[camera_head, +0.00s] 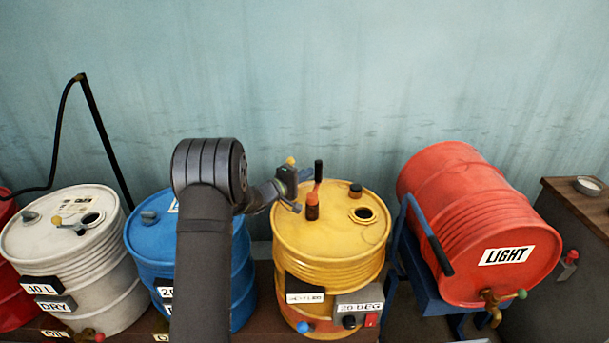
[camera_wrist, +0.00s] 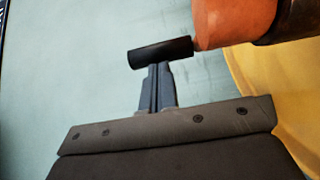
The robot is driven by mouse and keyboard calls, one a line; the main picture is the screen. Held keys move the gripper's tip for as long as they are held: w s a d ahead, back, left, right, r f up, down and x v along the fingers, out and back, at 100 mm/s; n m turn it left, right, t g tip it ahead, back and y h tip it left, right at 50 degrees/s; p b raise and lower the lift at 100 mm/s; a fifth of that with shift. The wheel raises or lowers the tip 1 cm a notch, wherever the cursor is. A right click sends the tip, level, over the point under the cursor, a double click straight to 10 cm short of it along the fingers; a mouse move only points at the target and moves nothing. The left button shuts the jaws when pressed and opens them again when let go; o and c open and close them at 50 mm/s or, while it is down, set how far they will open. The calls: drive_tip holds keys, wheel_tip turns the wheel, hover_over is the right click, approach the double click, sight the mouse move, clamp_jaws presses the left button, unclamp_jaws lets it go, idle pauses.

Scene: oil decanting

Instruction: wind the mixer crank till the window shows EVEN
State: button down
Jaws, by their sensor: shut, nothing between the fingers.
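The mixer crank stands on top of the yellow drum (camera_head: 335,240), with an orange-red arm (camera_head: 316,188) and an upright black handle (camera_head: 318,171). My gripper (camera_head: 307,174) is just left of the handle. In the wrist view my gripper (camera_wrist: 160,72) has its fingers together and empty. The black handle (camera_wrist: 160,53) lies across the fingertips there, and the crank arm (camera_wrist: 240,20) runs off to the upper right. I cannot tell whether the tips touch the handle. The window (camera_head: 305,298) on the drum's front is small and seems to read SETTLED.
A white drum (camera_head: 60,225) and a blue drum (camera_head: 150,245) stand to the left. A red drum (camera_head: 455,190) marked LIGHT lies in a blue cradle (camera_head: 430,293) to the right. A panel (camera_head: 358,308) reading 26 DEG is on the yellow drum's front.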

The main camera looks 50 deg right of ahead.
drive_tip(key=m+g+y, duration=0.1)
drive_tip(key=m+g, duration=0.1)
drive_tip(key=s+d+m+g+y, duration=0.1)
drive_tip(key=g, duration=0.2)
drive_tip(key=s+d+m+g+y, duration=0.1)
drive_tip(key=m+g, duration=0.1)
drive_tip(key=g, duration=0.1)
drive_tip(key=shift+s+d+m, duration=0.15)
drive_tip(key=shift+m, duration=0.15)
drive_tip(key=shift+s+d+m+g+y, duration=0.15)
drive_tip(key=shift+s+m+g+y, duration=0.25)
drive_tip(key=shift+g, duration=0.3)
drive_tip(key=shift+s, duration=0.1)
drive_tip(key=shift+s+d, duration=0.1)
drive_tip(key=w, duration=0.5)
approach(320, 174)
drive_tip(key=w, duration=0.4)
drive_tip(key=shift+a+r, duration=0.3)
drive_tip(key=shift+r, duration=0.05)
